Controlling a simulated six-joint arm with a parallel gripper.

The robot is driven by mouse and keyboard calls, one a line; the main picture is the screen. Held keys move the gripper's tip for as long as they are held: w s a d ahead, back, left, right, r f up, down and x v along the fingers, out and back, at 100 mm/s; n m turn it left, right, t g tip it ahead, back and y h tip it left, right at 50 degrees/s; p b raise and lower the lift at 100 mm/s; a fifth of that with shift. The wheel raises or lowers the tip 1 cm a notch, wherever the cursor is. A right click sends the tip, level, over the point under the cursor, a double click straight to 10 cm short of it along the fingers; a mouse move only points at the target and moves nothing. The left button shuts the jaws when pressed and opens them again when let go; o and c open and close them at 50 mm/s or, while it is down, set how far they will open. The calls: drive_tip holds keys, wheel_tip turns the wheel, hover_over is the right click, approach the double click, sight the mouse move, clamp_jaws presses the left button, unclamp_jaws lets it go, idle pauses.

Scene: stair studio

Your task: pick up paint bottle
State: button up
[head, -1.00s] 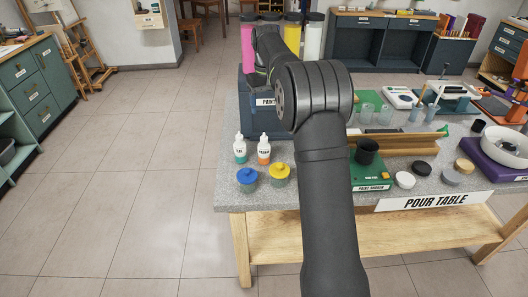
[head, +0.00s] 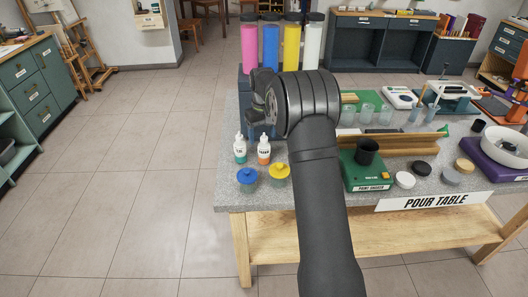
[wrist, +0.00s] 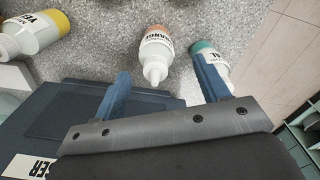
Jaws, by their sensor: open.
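Paint bottles with white bodies and nozzles stand on the grey table. An orange-based bottle (head: 264,150) stands right of a teal-based bottle (head: 240,150) in the head view. In the wrist view, the orange bottle (wrist: 156,52) appears between my open fingers, its nozzle pointing toward my gripper (wrist: 164,84). The teal bottle (wrist: 212,64) is partly hidden by the right finger. A yellow-banded bottle (wrist: 34,32) is at the upper left there. My gripper (head: 258,108) is empty, above and behind the two bottles in the head view.
A dark blue dispenser (head: 244,88) carrying pink, blue, yellow and white tubes is behind my gripper; its top (wrist: 60,120) shows in the wrist view. Jars with blue (head: 247,175) and yellow (head: 280,171) lids stand in front. A green unit (head: 368,176) with a black cup is right.

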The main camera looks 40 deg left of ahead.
drive_tip(key=f, duration=0.4)
drive_tip(key=shift+w+d+f, duration=0.15)
drive_tip(key=shift+d+f, duration=0.05)
drive_tip(key=shift+f, duration=0.2)
drive_tip(key=c, duration=1.1)
drive_tip(key=shift+r, duration=0.1)
drive_tip(key=shift+r, duration=0.55)
drive_tip(key=shift+c, duration=0.2)
drive_tip(key=r, duration=0.2)
drive_tip(key=d+r, duration=0.1)
drive_tip(key=shift+w+r, duration=0.25)
drive_tip(key=shift+r, duration=0.1)
drive_tip(key=w+d+r, duration=0.3)
drive_tip(key=d+r, duration=0.7)
drive_tip(key=r, duration=0.2)
drive_tip(key=shift+w, duration=0.25)
